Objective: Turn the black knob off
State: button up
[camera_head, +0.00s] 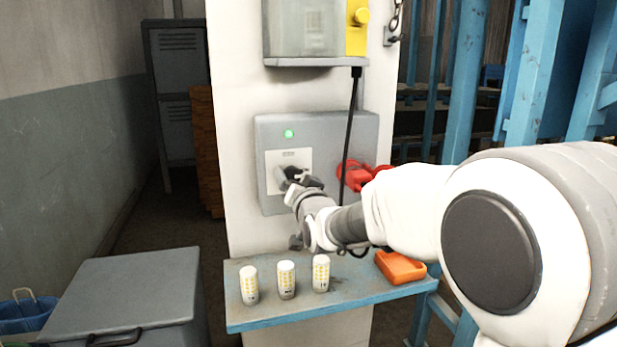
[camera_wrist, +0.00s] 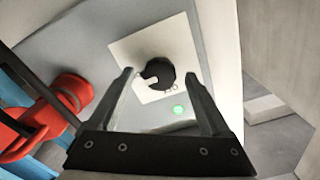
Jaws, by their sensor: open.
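The black knob (camera_wrist: 158,74) sits on a pale square plate (camera_wrist: 128,50) on a grey box (camera_head: 350,132) fixed to the white pillar. In the wrist view the knob lies between and beyond the two fingertips of my gripper (camera_wrist: 163,80), which are apart with space on both sides of it. In the head view my gripper (camera_head: 290,183) is in front of the plate and hides most of the knob. A green light (camera_head: 289,133) glows on the box above the plate. It also shows in the wrist view (camera_wrist: 179,111).
A red part (camera_head: 352,175) sticks out at the box's right, beside a hanging black cable (camera_head: 350,125). A grey chest (camera_head: 125,290) stands at lower left.

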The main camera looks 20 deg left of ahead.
jog(key=shift+x, duration=0.85)
grip_shut()
